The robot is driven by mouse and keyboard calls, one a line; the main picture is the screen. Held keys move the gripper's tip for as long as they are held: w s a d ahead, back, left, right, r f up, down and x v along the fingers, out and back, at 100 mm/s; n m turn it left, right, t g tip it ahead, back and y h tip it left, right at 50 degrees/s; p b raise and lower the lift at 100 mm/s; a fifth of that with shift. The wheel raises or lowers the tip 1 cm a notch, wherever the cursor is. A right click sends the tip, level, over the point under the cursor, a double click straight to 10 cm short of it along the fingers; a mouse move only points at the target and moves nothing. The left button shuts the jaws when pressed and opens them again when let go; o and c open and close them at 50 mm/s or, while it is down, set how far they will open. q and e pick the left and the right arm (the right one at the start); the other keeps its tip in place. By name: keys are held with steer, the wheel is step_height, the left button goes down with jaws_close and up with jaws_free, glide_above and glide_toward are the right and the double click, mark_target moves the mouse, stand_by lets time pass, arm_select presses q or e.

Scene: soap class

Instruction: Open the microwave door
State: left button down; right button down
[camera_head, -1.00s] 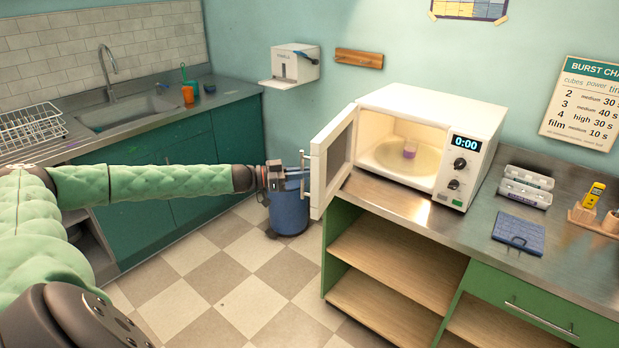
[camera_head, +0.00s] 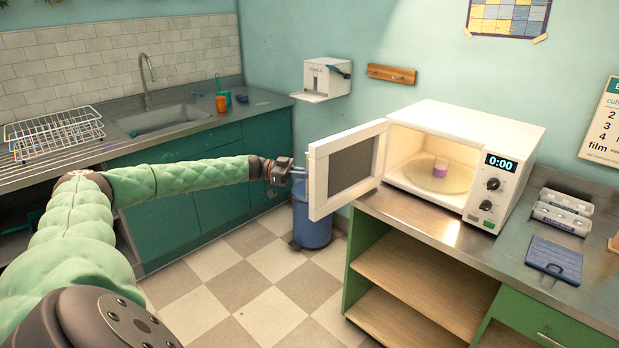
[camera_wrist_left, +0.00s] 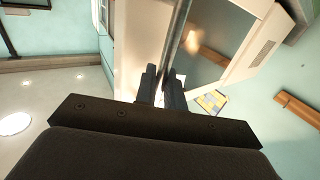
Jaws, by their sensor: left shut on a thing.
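The white microwave (camera_head: 470,135) stands on the metal counter with its door (camera_head: 345,170) swung wide open to the left. In the left wrist view the gripper's fingers (camera_wrist_left: 163,88) are shut on the metal bar handle (camera_wrist_left: 177,45), beside the white door (camera_wrist_left: 235,45). My right gripper is not in view.
A blue bin (camera_head: 312,222) stands on the floor below the door. A blue case (camera_head: 554,259) and a white carton-like rack (camera_head: 563,210) lie on the counter right of the microwave. The checkered floor (camera_head: 240,290) in front is clear.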

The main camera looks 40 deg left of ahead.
arm_select(q)
steer(key=shift+w+r, duration=0.1)
steer(key=shift+r, duration=0.05)
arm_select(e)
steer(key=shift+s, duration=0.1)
arm_select(q)
steer(key=c, duration=1.7)
jaws_free()
steer(key=shift+o, duration=0.4)
steer(key=shift+w, duration=0.1)
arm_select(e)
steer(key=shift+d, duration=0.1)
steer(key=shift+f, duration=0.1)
